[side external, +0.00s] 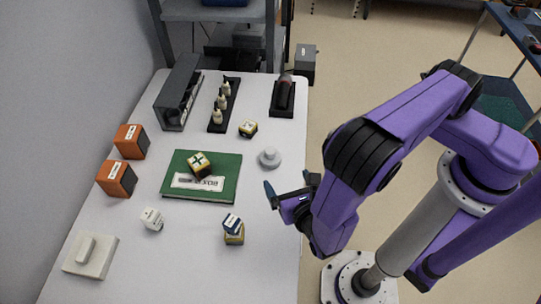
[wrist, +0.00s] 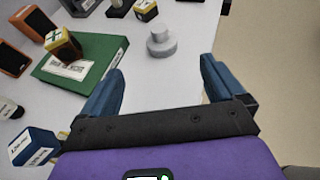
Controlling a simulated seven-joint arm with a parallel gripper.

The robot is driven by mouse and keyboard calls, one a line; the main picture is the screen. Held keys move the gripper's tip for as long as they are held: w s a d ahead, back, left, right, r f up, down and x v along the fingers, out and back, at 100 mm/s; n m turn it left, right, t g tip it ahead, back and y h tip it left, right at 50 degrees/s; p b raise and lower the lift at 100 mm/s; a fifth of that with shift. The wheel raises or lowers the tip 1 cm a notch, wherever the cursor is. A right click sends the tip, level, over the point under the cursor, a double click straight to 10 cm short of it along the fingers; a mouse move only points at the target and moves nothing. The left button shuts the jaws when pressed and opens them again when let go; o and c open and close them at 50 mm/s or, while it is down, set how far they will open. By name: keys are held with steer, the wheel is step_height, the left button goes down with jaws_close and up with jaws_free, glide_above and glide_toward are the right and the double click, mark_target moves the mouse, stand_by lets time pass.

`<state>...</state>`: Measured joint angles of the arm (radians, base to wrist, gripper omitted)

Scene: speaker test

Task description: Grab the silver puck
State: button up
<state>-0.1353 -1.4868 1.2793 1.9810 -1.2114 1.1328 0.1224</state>
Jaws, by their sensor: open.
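The silver puck (side external: 270,158) is a light grey disc with a smaller knob on top. It stands upright on the white table, right of the green book, near the table's right edge. In the wrist view the puck (wrist: 161,47) sits ahead of my gripper (wrist: 162,75), roughly centred between the two blue fingers and beyond their tips. In the side view my gripper (side external: 290,187) hangs by the table's right edge, nearer the camera than the puck. It is open and empty, apart from the puck. The puck is unobstructed in both views.
The green book (side external: 228,185) carries a yellow-black cube (side external: 199,165). Another such cube (side external: 248,129) sits behind the puck. Stacked blue and yellow cubes (side external: 233,229) stand nearer.

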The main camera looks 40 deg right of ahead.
mark_target(268, 150)
steer(key=x, duration=1.7)
steer(key=shift+w+d, duration=0.15)
steer(key=shift+w, duration=0.05)
steer(key=shift+r, duration=0.1)
steer(key=c, duration=1.2)
steer(key=shift+r, duration=0.15)
